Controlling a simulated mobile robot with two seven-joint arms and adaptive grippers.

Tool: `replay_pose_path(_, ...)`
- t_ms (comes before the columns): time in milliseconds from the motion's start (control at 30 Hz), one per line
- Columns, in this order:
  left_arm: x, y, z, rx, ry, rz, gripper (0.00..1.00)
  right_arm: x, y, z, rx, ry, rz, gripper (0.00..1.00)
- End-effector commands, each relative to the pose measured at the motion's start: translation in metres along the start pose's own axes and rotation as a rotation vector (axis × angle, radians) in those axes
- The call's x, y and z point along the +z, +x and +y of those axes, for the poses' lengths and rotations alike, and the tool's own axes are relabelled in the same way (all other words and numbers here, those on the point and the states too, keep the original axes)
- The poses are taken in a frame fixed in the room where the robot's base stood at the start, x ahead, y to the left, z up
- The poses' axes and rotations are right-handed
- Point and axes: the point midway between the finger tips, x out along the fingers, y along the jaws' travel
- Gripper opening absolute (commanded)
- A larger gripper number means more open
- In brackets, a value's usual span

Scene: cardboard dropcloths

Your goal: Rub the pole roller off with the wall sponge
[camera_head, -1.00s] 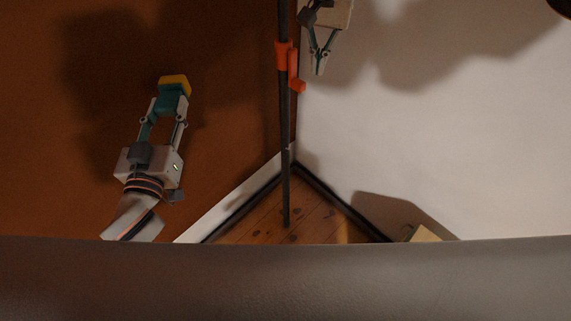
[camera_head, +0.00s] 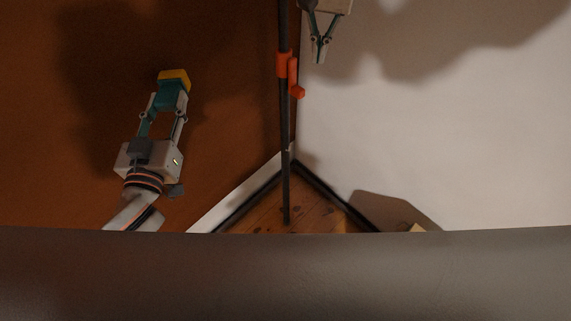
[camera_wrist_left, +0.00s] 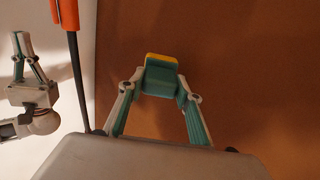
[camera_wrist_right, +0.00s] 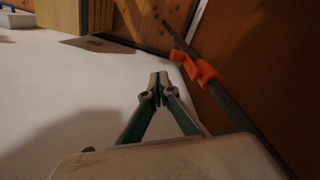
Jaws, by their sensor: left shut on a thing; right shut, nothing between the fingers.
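The left wrist view shows the sponge (camera_wrist_left: 161,70) between the fingertips. My right gripper (camera_head: 319,60) is shut and empty, just right of the orange fittings. In the right wrist view, the orange fitting (camera_wrist_right: 198,68) is to the right of its fingertips.
A wooden floor (camera_head: 265,215) shows in the corner. A yellowish box-like object (camera_wrist_right: 62,15) stands at the upper left of the right wrist view.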

Motion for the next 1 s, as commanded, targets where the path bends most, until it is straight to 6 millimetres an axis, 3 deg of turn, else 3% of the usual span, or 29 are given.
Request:
replay_pose_path(367, 0.0, 0.0, 0.0, 0.0, 0.0, 0.001, 0.17, -0.001, -0.01, 0.0, 0.0, 0.001, 0.002, 0.0)
replay_pose_path(800, 0.0, 0.0, 0.0, 0.0, 0.0, 0.001, 0.17, -0.001, -0.094, 0.0, -0.001, 0.002, 0.003, 0.0)
replay_pose_path(1000, 0.0, 0.0, 0.0, 0.0, 0.0, 0.001, 0.17, 0.0, -0.115, 0.0, 0.001, 0.001, 0.001, 0.0)
